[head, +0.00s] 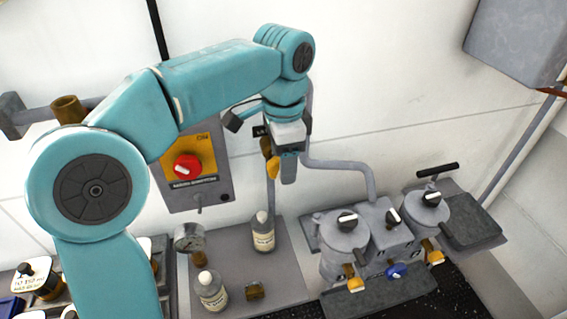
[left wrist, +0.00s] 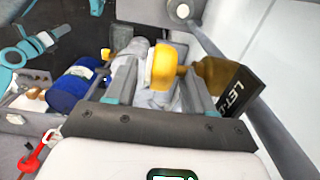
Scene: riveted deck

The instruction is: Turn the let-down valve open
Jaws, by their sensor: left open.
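The let-down valve has a yellow handle (head: 273,168) and a brass body; its handle also shows in the left wrist view (left wrist: 163,66), with the brass body (left wrist: 215,75) to its right. A black label (left wrist: 243,92) beside the body reads "LET-D", the rest cut off. My left gripper (head: 287,172) is at the valve on the wall pipe, fingers pointing down. In the left wrist view its two fingers (left wrist: 160,88) are open, with the yellow handle showing between them. I cannot tell whether a finger touches it. My right gripper is not in view.
A panel with a red knob (head: 187,167) is on the wall left of the valve. Below stand two labelled bottles (head: 263,236) (head: 212,292) and a gauge (head: 188,237). A grey filter unit (head: 376,228) with black knobs and yellow handles stands at the right.

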